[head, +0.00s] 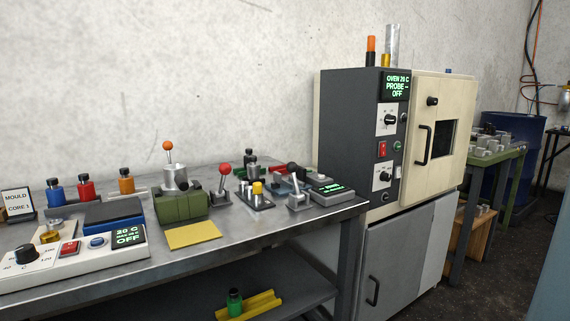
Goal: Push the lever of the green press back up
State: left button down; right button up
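A squat green block (181,207), which looks like the green press, sits on the metal bench. A metal cup (175,178) shows at its top, and a thin rod with an orange ball (168,146) stands nearly upright there. Just right of the block, a lever with a red ball (224,168) stands up from a small grey base (221,197). I cannot tell which of these two is the press's lever or whether they join the block. Neither of my grippers is in view.
A yellow mat (193,235) lies before the block. A hotplate (75,260) and capped bottles (85,188) stand left. Small devices and a display unit (325,190) crowd the right of the bench (290,228). A tall oven (390,130) stands beyond its right end.

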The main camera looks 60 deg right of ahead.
aim_at(226, 169)
jog(key=z, duration=1.35)
jog(key=l+z, duration=0.1)
jog(key=l, duration=0.15)
jog(key=i+l+z, duration=0.15)
jog(key=l, duration=0.15)
